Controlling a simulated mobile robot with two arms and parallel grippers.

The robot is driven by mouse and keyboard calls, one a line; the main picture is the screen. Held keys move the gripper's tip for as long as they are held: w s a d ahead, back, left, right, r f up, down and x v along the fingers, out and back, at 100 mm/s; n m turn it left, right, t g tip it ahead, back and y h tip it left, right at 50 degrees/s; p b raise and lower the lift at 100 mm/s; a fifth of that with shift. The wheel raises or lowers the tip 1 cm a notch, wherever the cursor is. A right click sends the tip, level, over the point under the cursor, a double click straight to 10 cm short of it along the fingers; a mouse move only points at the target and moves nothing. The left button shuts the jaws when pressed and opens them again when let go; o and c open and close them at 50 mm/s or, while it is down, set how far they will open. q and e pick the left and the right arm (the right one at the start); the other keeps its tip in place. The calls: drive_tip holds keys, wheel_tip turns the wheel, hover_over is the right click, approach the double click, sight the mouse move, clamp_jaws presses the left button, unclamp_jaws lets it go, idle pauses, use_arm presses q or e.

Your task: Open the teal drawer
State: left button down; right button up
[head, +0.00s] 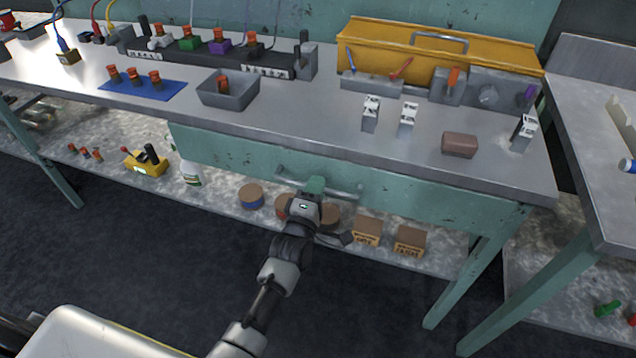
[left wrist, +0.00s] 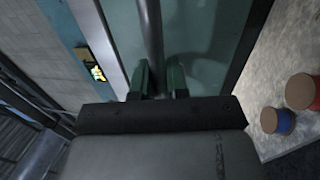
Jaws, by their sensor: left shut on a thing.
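The teal drawer (head: 420,195) sits under the grey bench top, and its front looks flush or nearly flush with the bench; I cannot tell exactly. A bar handle (head: 345,188) runs across its front. My left gripper (head: 315,187) is at the left part of the handle, in front of the drawer. In the left wrist view the drawer front (left wrist: 205,35) fills the middle, and the handle bar (left wrist: 150,40) runs down between the two green fingers of my left gripper (left wrist: 160,80). The gripper is shut on the handle. My right gripper is not in view.
The bench top (head: 300,125) above holds a grey tray (head: 228,92), a brown block (head: 459,145) and a yellow toolbox (head: 430,65). On the lower shelf are spools (head: 251,195) and small boxes (head: 409,241). The dark floor (head: 150,255) in front is clear.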

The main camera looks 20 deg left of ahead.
use_arm(q)
drive_tip(key=s+p, duration=0.7)
drive_tip(key=s, duration=1.7)
drive_tip(key=shift+s+a+p, duration=0.3)
drive_tip(key=shift+a+p, duration=0.1)
drive_tip(key=shift+a, duration=0.05)
drive_tip(key=c, duration=1.1)
unclamp_jaws()
drive_tip(key=shift+c, duration=0.2)
drive_tip(key=s+f+b, duration=0.1)
drive_tip(key=s+f, duration=0.1)
drive_tip(key=s, duration=0.8)
drive_tip(key=shift+s+a+b, duration=0.15)
drive_tip(key=shift+s+b, duration=0.15)
drive_tip(key=shift+b, duration=0.1)
